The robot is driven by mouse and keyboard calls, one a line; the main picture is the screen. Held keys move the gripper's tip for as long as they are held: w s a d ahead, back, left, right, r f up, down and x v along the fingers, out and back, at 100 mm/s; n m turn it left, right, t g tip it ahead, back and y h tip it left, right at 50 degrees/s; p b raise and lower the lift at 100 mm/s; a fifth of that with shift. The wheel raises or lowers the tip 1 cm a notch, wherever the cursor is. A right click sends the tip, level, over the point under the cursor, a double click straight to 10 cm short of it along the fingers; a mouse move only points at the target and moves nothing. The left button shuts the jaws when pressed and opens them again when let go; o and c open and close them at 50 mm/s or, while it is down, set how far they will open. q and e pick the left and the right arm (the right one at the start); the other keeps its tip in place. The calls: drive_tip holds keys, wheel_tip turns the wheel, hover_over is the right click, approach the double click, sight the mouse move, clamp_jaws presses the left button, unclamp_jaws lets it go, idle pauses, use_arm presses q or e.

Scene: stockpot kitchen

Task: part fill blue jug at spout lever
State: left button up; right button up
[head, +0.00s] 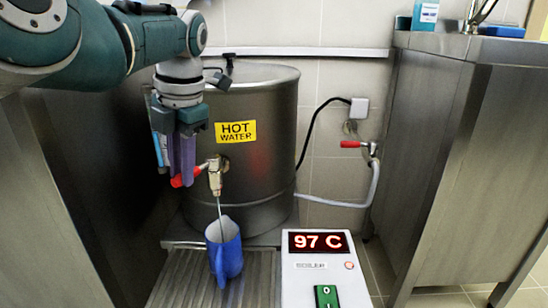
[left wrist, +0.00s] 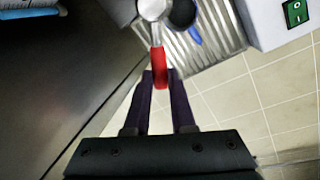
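The blue jug (head: 225,255) stands upright on the ribbed drain tray under the metal spout (head: 214,175) of the hot water boiler. A thin stream (head: 220,207) runs from the spout into the jug; the water level inside is not visible. The red spout lever (head: 180,180) points left. My left gripper (head: 181,178) reaches down from above, and its dark fingers sit close on both sides of the lever. In the left wrist view the red lever (left wrist: 159,62) lies between the fingertips, with part of the jug (left wrist: 194,36) beyond. My right gripper is not in view.
The steel boiler (head: 258,150) stands behind the spout. The ribbed tray (head: 190,280) lies beneath the jug. A control box (head: 330,270) right of the jug reads 97 C and has a green switch. Steel cabinets flank both sides. A second red-handled tap (head: 355,145) is on the wall.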

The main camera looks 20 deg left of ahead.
use_arm(q)
drive_tip(key=o, duration=0.5)
drive_tip(key=shift+c, duration=0.2)
wheel_tip(320, 180, up, 10)
drive_tip(key=d+p, duration=0.2)
drive_tip(key=p, duration=0.4)
drive_tip(key=shift+f, duration=0.15)
drive_tip(key=shift+s, duration=0.1)
